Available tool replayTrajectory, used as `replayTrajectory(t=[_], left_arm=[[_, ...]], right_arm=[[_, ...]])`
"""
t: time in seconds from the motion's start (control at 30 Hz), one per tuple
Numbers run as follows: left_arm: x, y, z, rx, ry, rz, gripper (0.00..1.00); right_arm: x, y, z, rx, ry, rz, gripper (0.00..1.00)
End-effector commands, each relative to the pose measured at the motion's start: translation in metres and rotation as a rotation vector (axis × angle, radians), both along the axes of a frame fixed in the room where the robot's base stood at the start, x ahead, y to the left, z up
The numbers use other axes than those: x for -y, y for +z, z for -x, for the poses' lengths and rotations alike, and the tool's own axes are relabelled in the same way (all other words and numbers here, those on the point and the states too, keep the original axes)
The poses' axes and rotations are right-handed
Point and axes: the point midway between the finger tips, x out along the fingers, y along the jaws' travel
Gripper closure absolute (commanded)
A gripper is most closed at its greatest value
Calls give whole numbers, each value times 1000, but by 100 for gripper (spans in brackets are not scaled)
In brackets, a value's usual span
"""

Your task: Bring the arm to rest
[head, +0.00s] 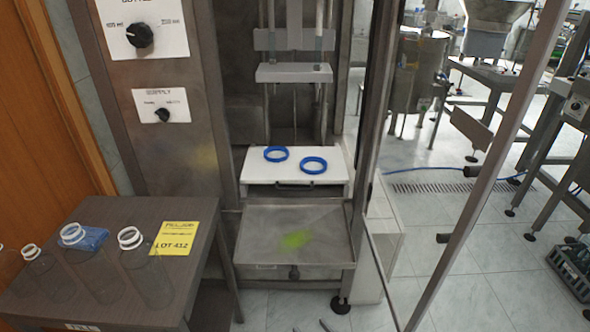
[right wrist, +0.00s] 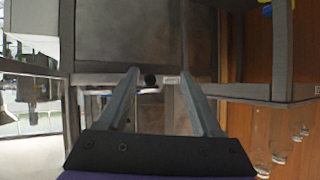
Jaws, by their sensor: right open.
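The tips of my right gripper (head: 311,327) just show at the bottom edge of the head view, in front of the feeder's steel tray (head: 262,250). In the right wrist view the right gripper (right wrist: 159,75) has its two fingers spread, with nothing between them. The rest of the right arm is out of the head view. My left gripper does not show in either view.
Two blue rings (head: 276,153) (head: 313,165) lie on a white plate (head: 258,171) in the machine. At left, a dark table (head: 100,208) bears several clear bottles, a blue item (head: 85,239) and a yellow label (head: 173,238). A slanted metal post (head: 490,170) stands at right.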

Motion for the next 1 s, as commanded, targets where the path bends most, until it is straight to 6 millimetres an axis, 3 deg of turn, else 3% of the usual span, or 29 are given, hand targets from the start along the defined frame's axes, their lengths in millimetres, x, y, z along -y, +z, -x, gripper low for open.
replayTrajectory(t=[0.03,0.2,0.47,0.5,0.77,1.0], left_arm=[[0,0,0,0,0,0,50],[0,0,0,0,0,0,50],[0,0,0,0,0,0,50],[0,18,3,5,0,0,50],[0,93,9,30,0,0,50],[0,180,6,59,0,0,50]], right_arm=[[19,-7,15,-88,-22,29,34],[71,-27,66,-351,-124,107,34],[143,-39,149,-662,-359,213,34],[138,-21,146,-647,-346,206,34],[137,54,151,-617,-342,200,34],[136,141,147,-588,-342,195,34]])
